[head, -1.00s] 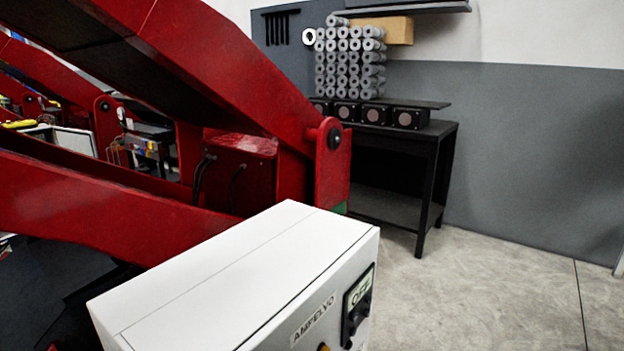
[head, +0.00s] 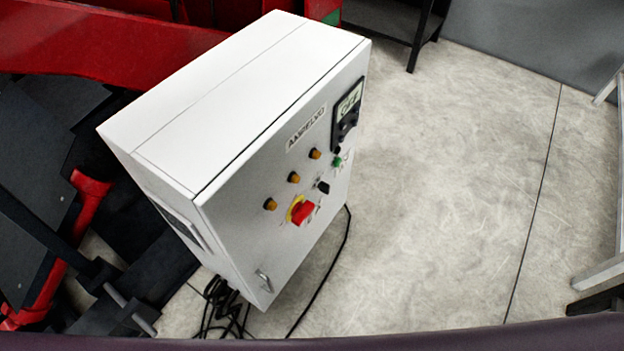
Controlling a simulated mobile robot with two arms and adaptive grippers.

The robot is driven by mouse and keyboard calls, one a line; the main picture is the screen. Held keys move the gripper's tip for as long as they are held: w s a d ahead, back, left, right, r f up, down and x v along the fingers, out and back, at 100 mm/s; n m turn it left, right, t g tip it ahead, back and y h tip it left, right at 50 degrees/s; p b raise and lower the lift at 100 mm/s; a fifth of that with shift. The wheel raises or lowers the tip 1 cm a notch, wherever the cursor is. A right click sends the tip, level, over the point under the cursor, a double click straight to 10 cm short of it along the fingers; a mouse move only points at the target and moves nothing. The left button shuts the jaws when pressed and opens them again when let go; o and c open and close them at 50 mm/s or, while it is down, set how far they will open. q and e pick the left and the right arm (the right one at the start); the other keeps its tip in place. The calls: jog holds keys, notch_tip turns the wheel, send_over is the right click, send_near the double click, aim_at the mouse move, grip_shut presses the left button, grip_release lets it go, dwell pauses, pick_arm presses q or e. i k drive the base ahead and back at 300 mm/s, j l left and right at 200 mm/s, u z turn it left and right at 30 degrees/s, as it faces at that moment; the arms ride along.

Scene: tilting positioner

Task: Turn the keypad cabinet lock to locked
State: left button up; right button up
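A white control cabinet (head: 240,100) labelled AMPELVO stands left of centre in the head view, its front panel facing right. The panel carries a keypad unit (head: 347,115) with a small display that seems to read OFF, several amber buttons (head: 294,178), a green button (head: 337,161), a black knob (head: 322,187) and a red switch on a yellow plate (head: 302,211). A small metal latch or handle (head: 264,281) sits low on the panel. Whether it is the lock, and its position, I cannot tell. Neither of my grippers shows.
Red steel beams (head: 110,48) and dark machine parts lie left of and behind the cabinet. Black cables (head: 222,301) lie on the floor below it. The concrete floor (head: 440,190) to the right is clear up to a grey metal frame (head: 600,272).

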aim_at(324, 187)
jog(key=l+z, duration=0.15)
jog(key=l, duration=0.25)
jog(key=i+l+z, duration=0.15)
jog(key=l, duration=0.25)
jog(key=i+l+z, duration=0.15)
jog(key=l, duration=0.3)
jog(key=k, duration=0.05)
